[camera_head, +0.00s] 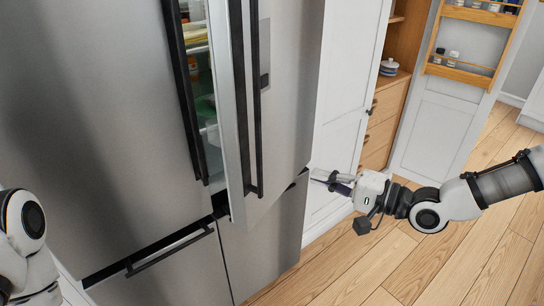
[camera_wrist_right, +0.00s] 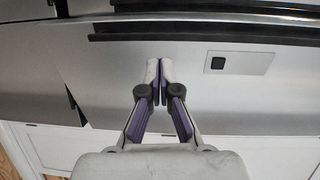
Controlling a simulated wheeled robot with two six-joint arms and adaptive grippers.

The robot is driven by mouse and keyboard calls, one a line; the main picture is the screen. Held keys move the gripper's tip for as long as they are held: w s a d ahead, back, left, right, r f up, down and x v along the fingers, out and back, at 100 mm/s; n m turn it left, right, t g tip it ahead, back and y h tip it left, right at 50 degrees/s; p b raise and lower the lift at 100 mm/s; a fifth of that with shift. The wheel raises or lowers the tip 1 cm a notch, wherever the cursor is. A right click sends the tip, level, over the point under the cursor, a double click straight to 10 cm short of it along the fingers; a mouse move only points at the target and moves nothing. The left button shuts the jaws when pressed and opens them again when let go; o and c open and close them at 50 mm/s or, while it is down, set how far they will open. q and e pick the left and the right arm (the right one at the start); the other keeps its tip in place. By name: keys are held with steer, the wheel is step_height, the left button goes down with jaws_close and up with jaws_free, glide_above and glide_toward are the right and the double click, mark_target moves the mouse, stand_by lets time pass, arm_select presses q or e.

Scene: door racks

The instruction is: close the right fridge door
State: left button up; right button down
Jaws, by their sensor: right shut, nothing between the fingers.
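The right fridge door (camera_head: 290,95) is a brushed steel panel with a long dark vertical handle (camera_head: 254,110) and a small dark panel (camera_head: 265,80). It stands ajar, with a gap along its left side showing shelves and food inside. My right gripper (camera_head: 318,178) is shut and empty, near the lower right edge of this door. In the right wrist view its closed fingertips (camera_wrist_right: 159,66) are in front of the steel door face (camera_wrist_right: 230,105); I cannot tell whether they touch it. My left gripper is out of view; only part of my left arm shows.
The left fridge door (camera_head: 90,100) looks shut, and steel drawers (camera_head: 170,275) are below. A white cabinet (camera_head: 350,70) stands right of the fridge, with wooden drawers (camera_head: 385,120) and a spice rack door (camera_head: 465,60) beyond. The wooden floor (camera_head: 400,270) at the lower right is clear.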

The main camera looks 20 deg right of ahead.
steer(key=d+r, duration=0.1)
steer(key=p, duration=0.1)
glide_toward(260, 144)
steer(key=shift+t, duration=0.4)
steer(key=x, duration=0.6)
steer(key=shift+a+f, duration=0.15)
steer(key=shift+a, duration=0.3)
steer(key=shift+w+a+f+m, duration=0.1)
steer(key=shift+w+a+m, duration=0.05)
steer(key=shift+w+m, duration=0.15)
